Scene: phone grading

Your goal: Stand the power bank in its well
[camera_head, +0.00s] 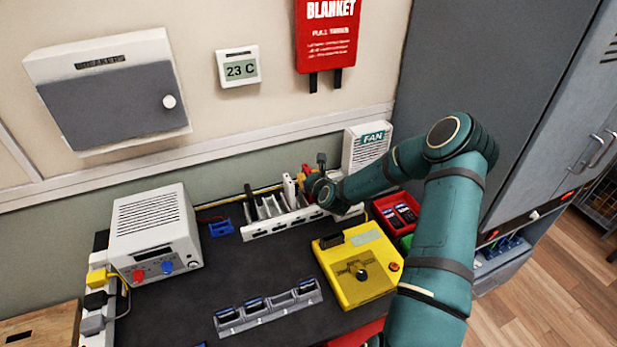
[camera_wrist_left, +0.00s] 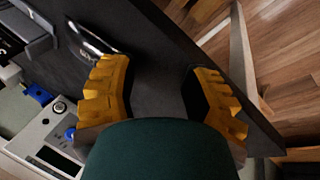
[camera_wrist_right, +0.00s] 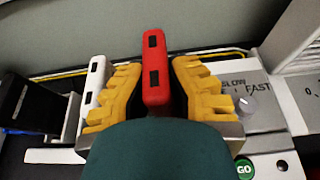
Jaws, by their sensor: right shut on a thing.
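My right gripper (camera_head: 306,181) is at the right part of the white rack (camera_head: 285,226) by the back wall. In the right wrist view its yellow fingers (camera_wrist_right: 158,90) are shut on an upright red slab with dark ports, which looks like the power bank (camera_wrist_right: 155,62). The power bank's lower end is hidden by the gripper, so I cannot tell whether it is in a well. A white slab (camera_wrist_right: 96,80) stands just left of it, and a black one (camera_wrist_right: 30,103) is further left. My left gripper (camera_wrist_left: 160,90) is open and empty, near a table edge.
A yellow box (camera_head: 348,290) with a dark knob stands in front of the rack. The fan unit (camera_head: 366,147) is right of my right gripper, and a red bin (camera_head: 382,206) sits nearby. A grey holder (camera_head: 268,316) lies at the front; dark mat between is clear.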

